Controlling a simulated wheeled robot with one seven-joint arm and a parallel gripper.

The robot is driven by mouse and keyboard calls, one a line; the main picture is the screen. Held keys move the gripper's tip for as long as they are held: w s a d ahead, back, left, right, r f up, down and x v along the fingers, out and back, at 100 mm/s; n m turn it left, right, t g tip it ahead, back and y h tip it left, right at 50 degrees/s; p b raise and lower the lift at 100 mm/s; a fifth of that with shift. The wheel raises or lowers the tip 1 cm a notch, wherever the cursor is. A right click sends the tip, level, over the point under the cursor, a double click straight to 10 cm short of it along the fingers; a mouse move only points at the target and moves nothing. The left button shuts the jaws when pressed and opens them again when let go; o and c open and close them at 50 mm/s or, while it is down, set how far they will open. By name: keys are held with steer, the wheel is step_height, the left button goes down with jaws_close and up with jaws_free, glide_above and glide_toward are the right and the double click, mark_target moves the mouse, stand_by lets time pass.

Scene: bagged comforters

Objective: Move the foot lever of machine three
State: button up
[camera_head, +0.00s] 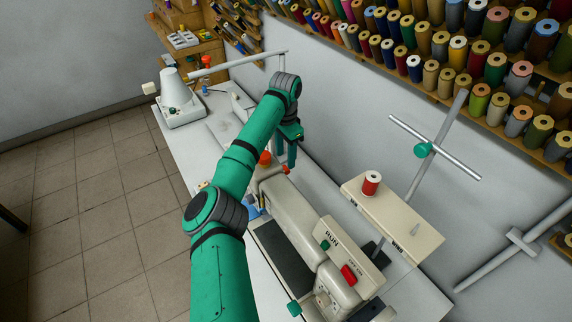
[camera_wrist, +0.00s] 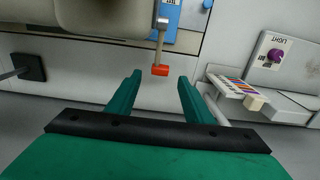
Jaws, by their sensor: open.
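A metal lever with an orange-red tip (camera_wrist: 160,70) hangs from the edge of a beige machine body (camera_wrist: 110,15) in the wrist view. I take it to be the foot lever; no machine number is readable. My gripper (camera_wrist: 160,82) is open, its two green fingers on either side of the lever tip in the picture, with a gap to each. The tip appears just beyond the fingertips; the depth is hard to judge. In the head view my gripper (camera_head: 286,160) points down above the machine row, beside a small red part (camera_head: 286,169) that may be the lever tip.
A sewing machine (camera_head: 310,225) with a red switch and a thread stand (camera_head: 395,215) fills the near right. A white cone-topped unit (camera_head: 180,100) stands at the far left. Thread racks (camera_head: 440,50) line the wall. In the wrist view, a panel with a purple knob (camera_wrist: 275,55) is at right.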

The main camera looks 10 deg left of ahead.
mark_target(286, 167)
steer(key=shift+f, duration=2.45)
jaws_close()
steer(key=shift+w, duration=0.1)
